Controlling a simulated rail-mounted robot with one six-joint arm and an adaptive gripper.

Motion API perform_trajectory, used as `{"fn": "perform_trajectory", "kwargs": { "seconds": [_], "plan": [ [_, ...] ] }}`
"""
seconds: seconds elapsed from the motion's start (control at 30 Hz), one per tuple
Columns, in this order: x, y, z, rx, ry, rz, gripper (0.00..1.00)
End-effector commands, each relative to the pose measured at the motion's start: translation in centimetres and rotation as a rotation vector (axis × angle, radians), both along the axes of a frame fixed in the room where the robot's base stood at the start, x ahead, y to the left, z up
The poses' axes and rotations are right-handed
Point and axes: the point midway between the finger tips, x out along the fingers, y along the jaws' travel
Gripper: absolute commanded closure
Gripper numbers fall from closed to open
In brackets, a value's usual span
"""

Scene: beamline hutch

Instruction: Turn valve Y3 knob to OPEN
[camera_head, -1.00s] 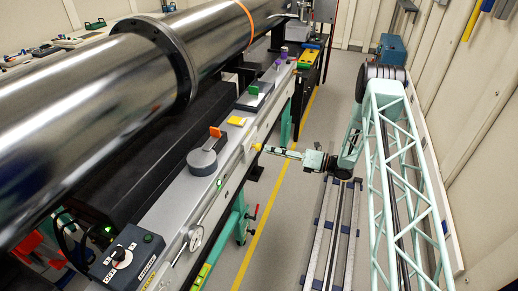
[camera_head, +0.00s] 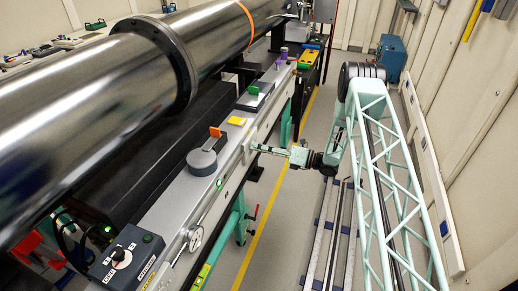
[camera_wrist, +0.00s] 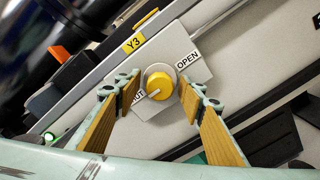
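The round yellow Y3 knob (camera_wrist: 160,84) sits on a grey plate in the wrist view, with a pale pointer aimed at the partly covered SHUT label (camera_wrist: 137,97). The OPEN label (camera_wrist: 187,60) is at its upper right. A yellow Y3 tag (camera_wrist: 133,43) is above. My gripper (camera_wrist: 159,92) is open, its two tan-padded fingers on either side of the knob. The right finger looks close to the knob; I cannot tell if it touches. In the head view my gripper (camera_head: 257,148) is at the bench's front face, and the knob cannot be made out there.
The large steel pipe (camera_head: 90,95) runs above the bench. A grey round part with an orange handle (camera_head: 215,132) and a control box with a dial (camera_head: 122,257) sit along the bench.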

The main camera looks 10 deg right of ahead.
Motion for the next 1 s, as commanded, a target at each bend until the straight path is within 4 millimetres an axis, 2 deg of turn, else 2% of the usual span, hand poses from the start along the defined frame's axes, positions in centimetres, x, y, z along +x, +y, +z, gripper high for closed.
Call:
{"fn": "perform_trajectory", "kwargs": {
  "seconds": [0.03,0.3,0.67,1.0],
  "plan": [
    [-0.01,-0.01,0.0,0.0,0.0,0.0,0.65],
    [-0.02,-0.03,0.0,0.0,0.0,0.0,0.88],
    [-0.02,-0.02,-0.05,0.015,0.024,0.0,0.88],
    [-0.02,-0.03,-0.14,0.09,0.143,0.0,0.88]
  ]
}}
